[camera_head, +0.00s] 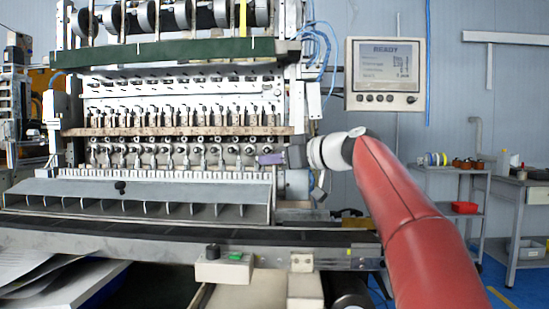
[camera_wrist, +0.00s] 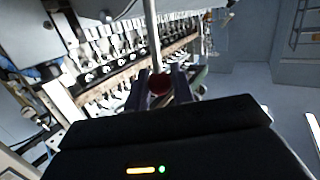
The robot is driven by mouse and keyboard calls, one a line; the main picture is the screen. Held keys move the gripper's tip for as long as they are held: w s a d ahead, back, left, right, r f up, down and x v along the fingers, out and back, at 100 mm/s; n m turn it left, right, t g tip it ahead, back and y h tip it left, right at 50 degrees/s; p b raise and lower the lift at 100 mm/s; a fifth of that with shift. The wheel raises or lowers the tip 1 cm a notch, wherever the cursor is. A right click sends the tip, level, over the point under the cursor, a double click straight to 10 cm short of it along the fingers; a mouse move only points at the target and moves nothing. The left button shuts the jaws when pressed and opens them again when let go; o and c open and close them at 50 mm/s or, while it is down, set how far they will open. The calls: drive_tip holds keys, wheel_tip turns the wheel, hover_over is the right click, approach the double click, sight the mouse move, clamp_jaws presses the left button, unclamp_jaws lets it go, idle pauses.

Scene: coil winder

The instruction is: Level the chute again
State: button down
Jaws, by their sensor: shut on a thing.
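A long grey chute (camera_head: 150,190) with a row of divided slots along its lower side lies across the front of the coil winder in the head view. Its top panel slopes toward the front and carries a small black knob (camera_head: 120,187). I cannot tell from this view whether it is level. My gripper (camera_head: 268,159) is beyond the chute's right end, a little above it. In the wrist view my gripper (camera_wrist: 158,88) is shut on a dark red round knob (camera_wrist: 159,84). A pale rod (camera_wrist: 152,35) runs up the picture from the knob. In the head view the knob is hidden.
The winder's row of spindles (camera_head: 180,150) stands behind the chute. A dark conveyor belt (camera_head: 180,230) runs in front, with a control box (camera_head: 224,266) bearing a green button. A screen (camera_head: 386,73) reads READY. A grey cart (camera_head: 455,185) stands at right.

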drive_tip(key=shift+w, duration=0.1)
drive_tip(key=c, duration=1.2)
unclamp_jaws()
drive_tip(key=shift+w+f, duration=0.1)
drive_tip(key=shift+c, duration=0.2)
drive_tip(key=shift+d, duration=0.1)
drive_tip(key=b+v, duration=0.2)
drive_tip(key=v, duration=0.5)
drive_tip(key=shift+s+d, duration=0.25)
